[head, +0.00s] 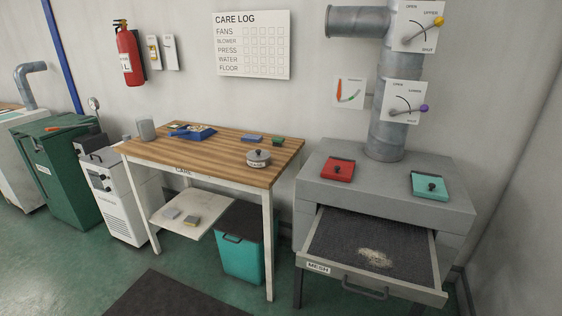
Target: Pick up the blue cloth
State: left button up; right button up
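A small flat blue piece (252,138), which looks like a folded blue cloth, lies on the wooden top of the work table (222,152), towards the back right. It is small in the view, so I cannot be sure it is cloth. A small green and yellow block (277,141) lies just to its right. A round grey lidded tin (258,159) stands in front of it. Neither of my grippers is in view.
A blue dustpan-like tray (192,132) and a grey cup (146,129) are on the table's left part. A grey cabinet (385,190) stands to the right, its mesh drawer (340,243) pulled out. A teal bin (242,258) is under the table. A dark mat lies in front.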

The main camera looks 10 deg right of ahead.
aim_at(247, 138)
jog(key=u, duration=1.55)
jog(key=i, duration=1.55)
jog(key=z, duration=1.65)
